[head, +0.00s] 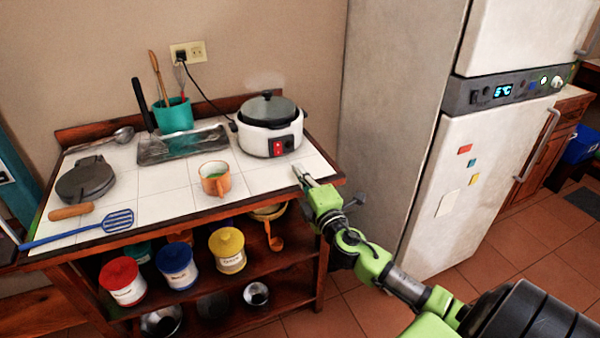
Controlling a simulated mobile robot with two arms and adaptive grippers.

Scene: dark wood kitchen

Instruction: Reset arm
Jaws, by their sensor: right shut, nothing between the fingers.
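My right gripper (306,176) is at the front right corner of the white tiled counter (160,181), with its fingers shut and empty. The green right arm reaches in from the lower right. The white rice cooker (270,138) with a dark lid stands behind the gripper, apart from it. My left gripper is not in view.
A teal utensil pot (173,115), a metal tray (183,145), a waffle iron (86,181) and a blue spatula (80,229) are on the counter. Canisters (176,267) fill the shelf below. A fridge (470,170) stands right. Floor (535,262) in front of it is clear.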

